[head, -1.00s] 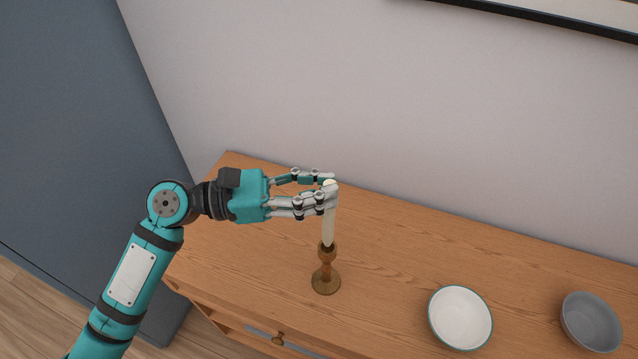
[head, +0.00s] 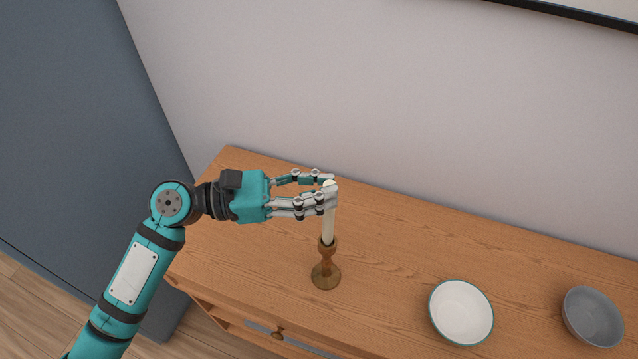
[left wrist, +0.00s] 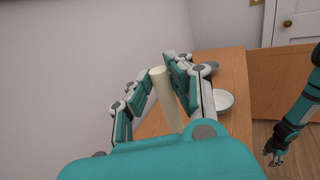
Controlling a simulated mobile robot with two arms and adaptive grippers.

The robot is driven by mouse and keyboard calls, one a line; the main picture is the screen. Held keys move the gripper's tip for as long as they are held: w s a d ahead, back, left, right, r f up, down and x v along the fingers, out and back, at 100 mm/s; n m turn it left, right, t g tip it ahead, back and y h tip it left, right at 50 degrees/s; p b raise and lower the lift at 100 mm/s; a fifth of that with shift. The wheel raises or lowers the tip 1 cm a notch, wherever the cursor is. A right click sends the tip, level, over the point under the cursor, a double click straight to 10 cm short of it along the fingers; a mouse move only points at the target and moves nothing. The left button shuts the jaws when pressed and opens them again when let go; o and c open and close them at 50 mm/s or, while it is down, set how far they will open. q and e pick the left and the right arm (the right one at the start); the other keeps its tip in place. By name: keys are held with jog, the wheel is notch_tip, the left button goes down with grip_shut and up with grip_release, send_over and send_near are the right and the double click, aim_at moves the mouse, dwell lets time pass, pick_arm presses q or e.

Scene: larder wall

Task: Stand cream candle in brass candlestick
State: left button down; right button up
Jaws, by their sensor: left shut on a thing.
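The cream candle (head: 328,225) stands upright, its upper part between the fingers of my left gripper (head: 329,192), which is shut on it. The gripper reaches in from the left. The candle's lower end meets the cup of the brass candlestick (head: 326,268), which stands upright on the wooden cabinet; how deep the end sits in the cup cannot be told. In the left wrist view the candle (left wrist: 165,95) shows between the fingers, and the candlestick is hidden. My right gripper (left wrist: 275,152) hangs at the right of that view, too small to judge.
A white bowl with a green rim (head: 461,312) and a grey bowl (head: 592,317) stand right of the candlestick on the wooden cabinet top (head: 400,240). The wall rises behind. The top between candlestick and white bowl is clear.

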pick_arm(q)
jog(key=shift+f+b, duration=0.35)
jog(key=shift+f, duration=0.55)
jog(key=c, duration=1.1)
grip_release()
jog(key=shift+c, duration=0.2)
jog(key=s+a, duration=0.2)
jog(key=a, duration=1)
jog(key=shift+d+f, duration=0.1)
